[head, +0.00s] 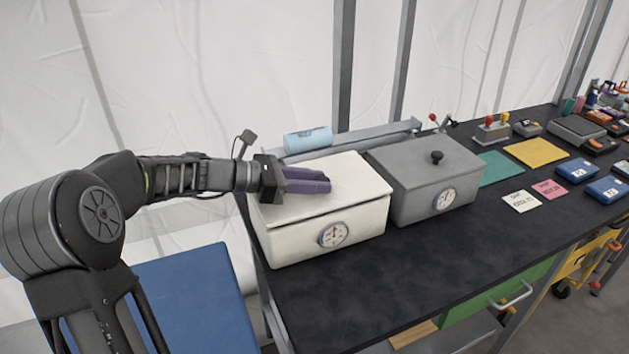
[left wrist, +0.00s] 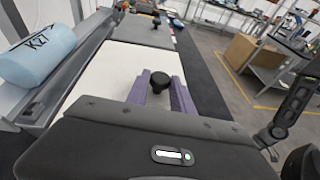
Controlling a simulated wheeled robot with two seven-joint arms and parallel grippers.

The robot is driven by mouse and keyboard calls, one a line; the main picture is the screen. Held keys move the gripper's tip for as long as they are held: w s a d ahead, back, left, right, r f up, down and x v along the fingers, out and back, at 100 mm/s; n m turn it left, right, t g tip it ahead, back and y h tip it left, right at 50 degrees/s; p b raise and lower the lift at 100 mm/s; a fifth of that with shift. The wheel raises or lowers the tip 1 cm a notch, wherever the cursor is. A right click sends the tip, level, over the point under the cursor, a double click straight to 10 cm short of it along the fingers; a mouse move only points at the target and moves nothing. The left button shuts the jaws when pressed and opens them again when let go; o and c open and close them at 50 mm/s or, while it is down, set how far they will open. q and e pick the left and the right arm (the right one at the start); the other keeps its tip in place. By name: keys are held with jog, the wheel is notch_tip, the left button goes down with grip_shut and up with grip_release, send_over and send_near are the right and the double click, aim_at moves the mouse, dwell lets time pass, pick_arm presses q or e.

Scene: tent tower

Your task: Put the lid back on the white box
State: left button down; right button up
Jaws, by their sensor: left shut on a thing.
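The white box (head: 318,238) with a round dial on its front stands at the near left end of the dark bench. Its white lid (head: 345,178) lies over the box top, with a thin dark line along the front edge. I cannot tell if it is fully seated. The lid also fills the middle of the left wrist view (left wrist: 112,72). My left gripper (head: 326,183) is above the lid, its purple fingers shut on the lid's black knob (left wrist: 160,80). The knob is hidden in the head view. My right gripper is not in view.
A grey lidded box (head: 425,180) stands close to the right of the white box. A light blue roll (head: 308,139) lies behind on a grey rail. Cards, mats and blue cases lie farther right. The bench (head: 400,262) in front is clear.

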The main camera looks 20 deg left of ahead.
pick_arm(q)
jog(key=shift+f+b, duration=0.3)
jog(key=shift+f, duration=0.2)
dwell(0.3)
jog(key=c, duration=1)
grip_release()
jog(key=shift+c, duration=0.2)
jog(key=shift+a, duration=0.1)
jog(key=shift+b+v, duration=0.4)
jog(key=shift+v, duration=3.4)
